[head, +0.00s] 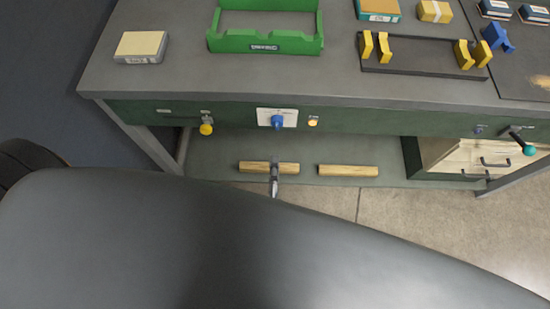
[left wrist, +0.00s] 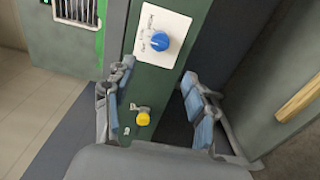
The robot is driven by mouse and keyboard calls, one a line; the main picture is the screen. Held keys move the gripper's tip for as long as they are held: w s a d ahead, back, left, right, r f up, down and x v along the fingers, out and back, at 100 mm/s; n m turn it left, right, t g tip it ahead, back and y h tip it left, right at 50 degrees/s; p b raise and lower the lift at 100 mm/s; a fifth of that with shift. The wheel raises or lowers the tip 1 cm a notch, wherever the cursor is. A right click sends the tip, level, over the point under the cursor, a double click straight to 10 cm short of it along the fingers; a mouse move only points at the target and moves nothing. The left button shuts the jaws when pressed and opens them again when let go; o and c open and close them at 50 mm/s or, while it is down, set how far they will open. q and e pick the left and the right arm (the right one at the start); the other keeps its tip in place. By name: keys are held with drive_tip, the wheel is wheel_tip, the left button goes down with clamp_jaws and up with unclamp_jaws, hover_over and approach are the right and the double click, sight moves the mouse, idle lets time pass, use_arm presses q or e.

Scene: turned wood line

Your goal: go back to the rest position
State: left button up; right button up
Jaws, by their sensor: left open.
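My left gripper (left wrist: 158,115) is open in the left wrist view, its two blue-padded fingers spread wide with nothing held. Beyond and between the fingers are the dark green front panel of the bench and a yellow knob (left wrist: 143,118). In the head view, only a small grey tip of what looks like my left gripper (head: 274,187) shows past my dark body, in front of a wooden bar (head: 255,167). The rest of that arm is hidden there. My right gripper is in neither view.
The grey bench top (head: 180,75) carries a green frame (head: 265,45), a dark tray (head: 425,62) with yellow pieces, and a sanding block (head: 141,47). A blue dial (head: 278,121) sits on the front panel. Another wooden bar (head: 348,171) lies below, left of a drawer unit (head: 465,160).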

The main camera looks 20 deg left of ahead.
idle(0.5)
use_arm(q)
drive_tip(key=s+f+m+g+h, duration=0.4)
drive_tip(key=f+m, duration=0.4)
drive_tip(key=f, duration=0.4)
drive_tip(key=s+f+m+g+h, duration=0.35)
drive_tip(key=f+m, duration=0.45)
drive_tip(key=f, duration=0.4)
drive_tip(key=s+a+f+m+g+y, duration=0.1)
drive_tip(key=s+a+f+m+g, duration=0.2)
drive_tip(key=s+a+f, duration=0.3)
drive_tip(key=s+a+f+m+g+y, duration=0.1)
drive_tip(key=s+a+f+m+g, duration=0.3)
drive_tip(key=s, duration=0.8)
drive_tip(key=a+f+g, duration=0.2)
drive_tip(key=a+f, duration=0.1)
drive_tip(key=shift+a+f+m, duration=0.25)
drive_tip(key=shift+m, duration=0.05)
drive_tip(key=shift+y, duration=0.25)
